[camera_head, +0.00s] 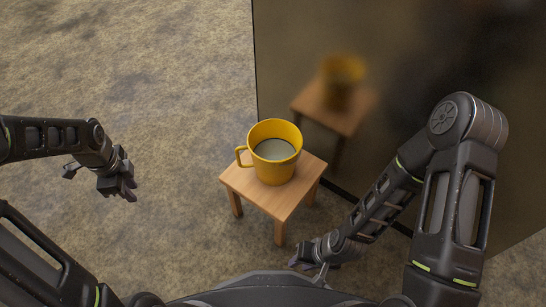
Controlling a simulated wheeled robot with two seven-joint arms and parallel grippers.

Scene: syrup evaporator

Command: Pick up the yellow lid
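No separate yellow lid can be made out. A yellow mug (274,171) with its handle to the left stands upright on a small wooden stool (238,180). A flat greyish surface (274,149) shows inside its rim; I cannot tell whether it is liquid or the bottom. My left gripper (128,190) is over the floor, left of the stool and apart from it. My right gripper (305,268) is low, in front of the stool and a little to its right, apart from the mug. Both appear empty; their finger gaps are unclear.
A large dark, shiny panel (420,60) stands behind and right of the stool, close to it, and mirrors the mug and stool. My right arm is near this panel. The mottled brown floor (130,60) is clear to the left and behind.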

